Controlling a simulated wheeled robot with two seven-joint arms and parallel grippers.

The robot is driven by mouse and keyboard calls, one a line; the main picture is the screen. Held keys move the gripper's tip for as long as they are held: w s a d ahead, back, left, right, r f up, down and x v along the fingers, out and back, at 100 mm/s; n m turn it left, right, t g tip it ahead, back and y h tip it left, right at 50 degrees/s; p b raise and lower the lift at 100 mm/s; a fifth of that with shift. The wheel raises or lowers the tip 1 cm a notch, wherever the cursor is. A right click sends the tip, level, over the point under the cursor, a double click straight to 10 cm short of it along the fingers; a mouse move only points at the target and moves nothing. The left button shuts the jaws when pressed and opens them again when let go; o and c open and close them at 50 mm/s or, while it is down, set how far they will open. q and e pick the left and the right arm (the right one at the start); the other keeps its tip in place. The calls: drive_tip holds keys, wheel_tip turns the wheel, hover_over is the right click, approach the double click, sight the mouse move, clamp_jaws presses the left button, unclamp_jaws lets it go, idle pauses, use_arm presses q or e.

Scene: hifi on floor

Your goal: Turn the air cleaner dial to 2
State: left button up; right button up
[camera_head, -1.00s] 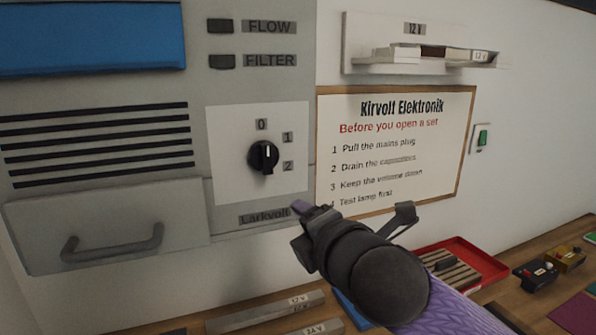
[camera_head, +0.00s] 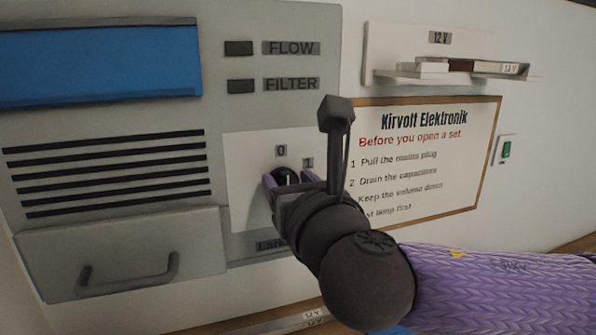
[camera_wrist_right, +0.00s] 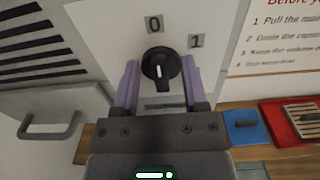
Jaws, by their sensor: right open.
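The black air cleaner dial (camera_head: 286,177) sits on a white plate (camera_head: 244,170) on the grey air cleaner front (camera_head: 225,120). Its white mark looks roughly upright, towards the 0 label (camera_head: 281,150). The 1 label (camera_head: 308,163) shows up and right of the dial; the 2 label is hidden behind my gripper. My right gripper (camera_head: 289,183) is open, its purple fingers on either side of the dial. In the right wrist view the dial (camera_wrist_right: 160,64) stands between the open fingertips (camera_wrist_right: 160,76); I cannot tell whether they touch it. My left gripper is not in view.
A drawer with a handle (camera_head: 128,277) is below the vent slots. A framed notice (camera_head: 428,155) and a small shelf (camera_head: 440,72) are on the wall to the right. A red tray (camera_wrist_right: 295,122) and a blue item (camera_wrist_right: 240,126) lie on the bench below.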

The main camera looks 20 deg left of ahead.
clamp_jaws()
idle(0.5)
drive_tip(key=shift+w+d+f+m+b, duration=0.25)
drive_tip(key=shift+m+b, duration=0.35)
drive_tip(key=shift+m, duration=3.35)
drive_tip(key=shift+s+f+m+b, duration=0.1)
drive_tip(key=shift+f+m+b, duration=0.4)
drive_tip(key=shift+m, duration=3.5)
drive_tip(key=shift+w+d+f+m+b, duration=0.2)
drive_tip(key=shift+m+b, duration=0.5)
drive_tip(key=shift+m, duration=3.25)
drive_tip(key=shift+a, duration=0.1)
unclamp_jaws()
drive_tip(key=shift+s, duration=0.1)
